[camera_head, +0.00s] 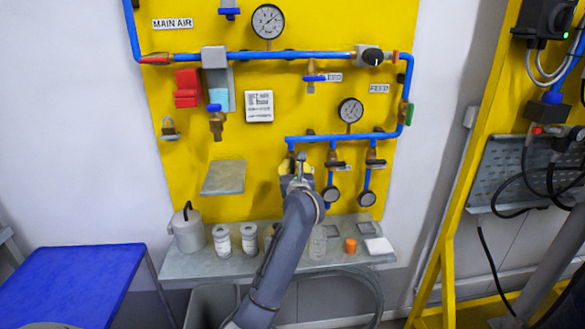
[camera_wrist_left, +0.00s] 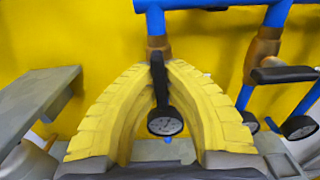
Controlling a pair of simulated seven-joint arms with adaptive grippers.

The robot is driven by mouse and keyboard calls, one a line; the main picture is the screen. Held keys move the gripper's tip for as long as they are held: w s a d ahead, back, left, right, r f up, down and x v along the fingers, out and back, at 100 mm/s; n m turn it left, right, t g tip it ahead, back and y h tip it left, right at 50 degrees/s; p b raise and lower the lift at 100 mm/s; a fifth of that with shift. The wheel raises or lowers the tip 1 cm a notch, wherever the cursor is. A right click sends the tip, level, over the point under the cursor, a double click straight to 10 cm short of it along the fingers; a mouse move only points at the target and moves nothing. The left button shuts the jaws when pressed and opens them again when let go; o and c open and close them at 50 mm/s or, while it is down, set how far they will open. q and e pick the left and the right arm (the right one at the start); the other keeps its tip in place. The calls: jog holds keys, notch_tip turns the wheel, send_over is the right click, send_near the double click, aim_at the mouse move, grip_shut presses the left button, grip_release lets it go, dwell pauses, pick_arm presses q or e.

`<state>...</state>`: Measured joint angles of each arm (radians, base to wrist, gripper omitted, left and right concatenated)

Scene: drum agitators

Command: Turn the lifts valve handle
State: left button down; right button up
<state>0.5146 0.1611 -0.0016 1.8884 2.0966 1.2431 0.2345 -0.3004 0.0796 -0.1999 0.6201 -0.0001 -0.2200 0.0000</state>
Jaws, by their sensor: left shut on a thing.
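Three small valves hang below the lower blue pipe (camera_head: 340,138) on the yellow panel. In the left wrist view, a black valve handle (camera_wrist_left: 160,88) on the leftmost brass valve (camera_wrist_left: 158,46) points down. My left gripper (camera_head: 299,162) is in front of this valve in the head view and hides most of it. In the wrist view its yellow ribbed fingers (camera_wrist_left: 162,68) close around the handle from both sides. The neighbouring valve's black handle (camera_wrist_left: 285,74) lies crosswise. I cannot read a lifts label. My right gripper is not in view.
Small gauges (camera_head: 331,194) hang under the valves, with one just below the held handle in the wrist view (camera_wrist_left: 165,121). A grey plate (camera_head: 223,177) juts out left of the gripper. A shelf (camera_head: 190,265) with jars and an orange cap (camera_head: 350,245) lies below.

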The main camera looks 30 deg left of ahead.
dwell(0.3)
pick_arm(q)
jog(key=c, duration=1.5)
grip_release()
jog(key=shift+o, duration=0.2)
jog(key=v, duration=1.2)
